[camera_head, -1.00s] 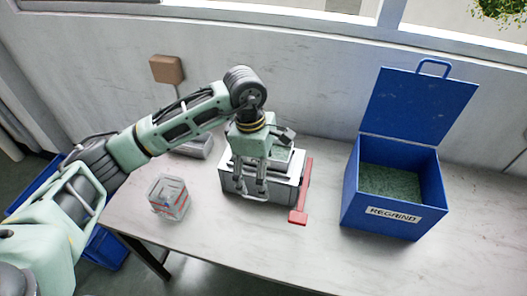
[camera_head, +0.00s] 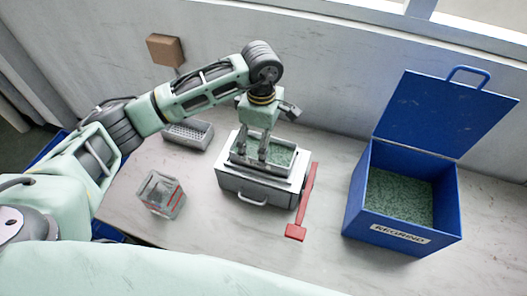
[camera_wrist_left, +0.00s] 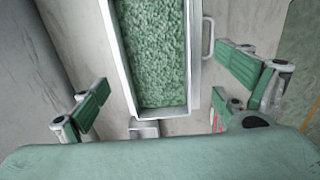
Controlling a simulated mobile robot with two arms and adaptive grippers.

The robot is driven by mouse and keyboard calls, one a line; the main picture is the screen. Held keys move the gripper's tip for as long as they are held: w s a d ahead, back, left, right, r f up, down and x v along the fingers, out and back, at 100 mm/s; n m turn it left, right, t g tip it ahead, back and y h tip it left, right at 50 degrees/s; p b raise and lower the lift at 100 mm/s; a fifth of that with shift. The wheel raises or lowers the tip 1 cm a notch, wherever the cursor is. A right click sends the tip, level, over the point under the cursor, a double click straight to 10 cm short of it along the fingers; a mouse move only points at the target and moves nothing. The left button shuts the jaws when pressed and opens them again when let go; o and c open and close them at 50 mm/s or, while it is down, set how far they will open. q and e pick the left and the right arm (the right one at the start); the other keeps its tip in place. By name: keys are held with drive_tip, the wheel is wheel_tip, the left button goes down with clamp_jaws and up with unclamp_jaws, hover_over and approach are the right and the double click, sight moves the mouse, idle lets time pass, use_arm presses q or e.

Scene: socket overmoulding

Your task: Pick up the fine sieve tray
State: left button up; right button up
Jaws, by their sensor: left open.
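A grey rectangular tray (camera_head: 262,172) full of green granules sits on top of a white and grey box-shaped unit (camera_head: 256,190) with a front handle. In the left wrist view the tray (camera_wrist_left: 190,60) lies between my spread fingers. A second grey tray (camera_head: 188,133) with a perforated floor, empty, lies on the table at the back left. I cannot tell from the mesh which is the fine sieve tray. My left gripper (camera_head: 269,155) is open over the granule-filled tray, fingers pointing down; in the left wrist view the gripper (camera_wrist_left: 162,88) holds nothing. My right gripper is out of view.
A clear container (camera_head: 163,195) with a red line stands front left. A red bar (camera_head: 306,200) lies along the unit's right side. A blue bin (camera_head: 375,225) labelled REGRIND, lid open, holds granules at the right. Table is clear in front.

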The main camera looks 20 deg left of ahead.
use_arm(q)
wheel_tip(320, 180, down, 3)
drive_tip(key=shift+w+d+r+p, duration=0.1)
drive_tip(key=shift+w+r+p, duration=0.1)
drive_tip(key=shift+p, duration=0.45)
wheel_tip(320, 180, down, 2)
drive_tip(key=shift+w, duration=0.1)
drive_tip(key=c, duration=1.5)
drive_tip(key=shift+r, duration=0.1)
drive_tip(key=shift+c, duration=0.7)
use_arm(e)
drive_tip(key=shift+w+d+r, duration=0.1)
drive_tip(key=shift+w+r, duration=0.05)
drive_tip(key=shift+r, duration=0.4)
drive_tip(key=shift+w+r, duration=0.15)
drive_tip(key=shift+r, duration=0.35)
use_arm(q)
drive_tip(key=shift+r, duration=0.1)
